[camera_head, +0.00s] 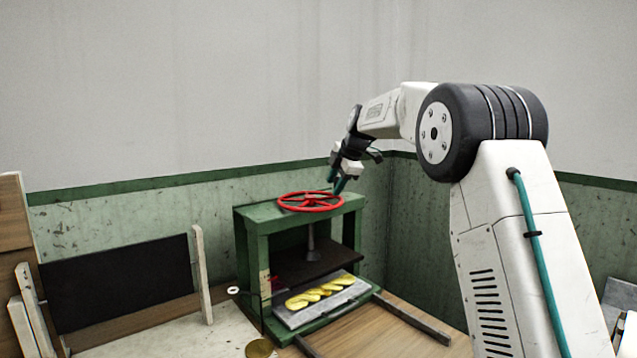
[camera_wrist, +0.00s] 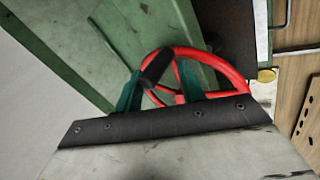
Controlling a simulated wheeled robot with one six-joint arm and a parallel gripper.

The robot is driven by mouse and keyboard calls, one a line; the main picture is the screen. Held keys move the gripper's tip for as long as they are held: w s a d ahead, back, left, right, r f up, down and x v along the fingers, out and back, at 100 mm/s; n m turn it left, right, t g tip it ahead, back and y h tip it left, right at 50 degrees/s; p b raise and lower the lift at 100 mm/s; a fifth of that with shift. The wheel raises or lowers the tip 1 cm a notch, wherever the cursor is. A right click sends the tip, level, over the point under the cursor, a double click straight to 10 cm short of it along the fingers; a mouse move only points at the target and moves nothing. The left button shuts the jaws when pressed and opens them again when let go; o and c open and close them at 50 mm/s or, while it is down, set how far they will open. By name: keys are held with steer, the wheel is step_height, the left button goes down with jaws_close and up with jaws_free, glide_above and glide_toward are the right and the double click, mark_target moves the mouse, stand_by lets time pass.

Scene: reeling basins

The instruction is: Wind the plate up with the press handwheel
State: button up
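The red handwheel (camera_head: 310,202) lies flat on top of the green press (camera_head: 247,232), and also shows in the wrist view (camera_wrist: 225,67). My gripper (camera_head: 337,184) is over the wheel's right back rim, fingers pointing down. In the wrist view its two teal fingers (camera_wrist: 163,88) stand apart. The wheel's black handle (camera_wrist: 157,67) shows between them, with no clear sign of a grip; I cannot tell how deep the fingers reach. The dark plate (camera_head: 318,263) hangs from the grey spindle (camera_head: 311,240) inside the frame, above several yellow discs (camera_head: 322,291).
The discs lie on a grey tray (camera_head: 298,318) at the press's base. A dark panel (camera_head: 120,282) with wooden posts stands at the left. Another yellow disc (camera_head: 259,348) lies in front. Green-and-grey walls close off the back. Space above the wheel is free apart from my arm.

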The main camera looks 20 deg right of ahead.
steer(key=w+n, duration=0.1)
steer(key=n, duration=0.1)
steer(key=w+f+n, duration=0.1)
steer(key=w+n, duration=0.1)
steer(key=n, duration=0.1)
steer(key=w+n, duration=0.2)
steer(key=n, duration=0.1)
steer(key=shift+a+f, duration=0.35)
steer(key=shift+f, duration=0.05)
steer(key=n, duration=0.1)
steer(key=w+a+n, duration=0.1)
steer(key=shift+r+n, duration=0.15)
steer(key=shift+n, duration=0.25)
steer(key=shift+w+a+f, duration=0.25)
steer(key=shift+w+f, duration=0.05)
steer(key=shift+w, duration=0.15)
steer(key=shift+a+r, duration=0.2)
steer(key=shift+r, duration=0.1)
step_height(320, 180, up, 8)
steer(key=shift+r, duration=0.2)
steer(key=shift+s, duration=0.1)
